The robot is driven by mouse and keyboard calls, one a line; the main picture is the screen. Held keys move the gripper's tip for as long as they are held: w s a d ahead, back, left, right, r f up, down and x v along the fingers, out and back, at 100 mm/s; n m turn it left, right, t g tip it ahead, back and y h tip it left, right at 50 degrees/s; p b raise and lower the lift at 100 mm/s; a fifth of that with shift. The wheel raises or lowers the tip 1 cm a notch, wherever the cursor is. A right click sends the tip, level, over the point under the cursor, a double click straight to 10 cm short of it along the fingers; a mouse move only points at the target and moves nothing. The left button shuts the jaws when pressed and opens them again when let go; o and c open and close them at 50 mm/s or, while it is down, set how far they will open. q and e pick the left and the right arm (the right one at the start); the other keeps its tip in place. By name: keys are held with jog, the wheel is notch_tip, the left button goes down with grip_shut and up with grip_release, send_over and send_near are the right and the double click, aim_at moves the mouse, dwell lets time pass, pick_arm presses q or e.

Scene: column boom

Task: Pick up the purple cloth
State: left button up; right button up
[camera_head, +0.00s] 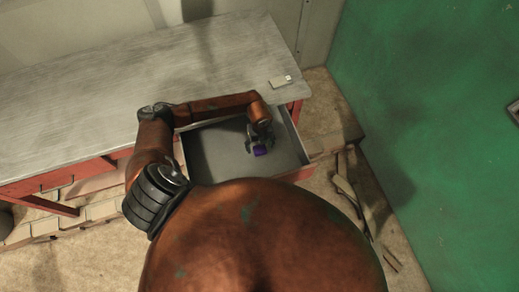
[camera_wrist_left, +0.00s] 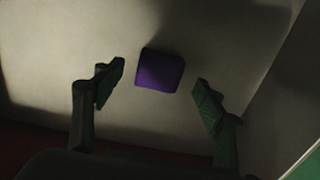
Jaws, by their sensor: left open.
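The purple cloth (camera_head: 260,151) lies in the open drawer (camera_head: 212,150) under the workbench. It looks like a small folded block. My left gripper (camera_head: 257,143) is inside the drawer, right at the cloth, and hides part of it in the head view. In the left wrist view the cloth (camera_wrist_left: 160,70) lies on the drawer floor (camera_wrist_left: 215,30), ahead of and between the two fingers. My left gripper (camera_wrist_left: 152,88) is open and empty, and the fingers appear apart from the cloth. My right gripper is not in view.
The grey workbench top (camera_head: 90,85) lies behind and above the drawer, with a small pale object (camera_head: 281,81) near its right end. A green wall (camera_head: 430,120) stands to the right. Broken pieces (camera_head: 345,185) lie on the floor beside the drawer.

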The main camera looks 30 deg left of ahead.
pick_arm(q)
jog(key=shift+f, duration=0.65)
jog(key=shift+c, duration=0.6)
jog(key=c, duration=1.1)
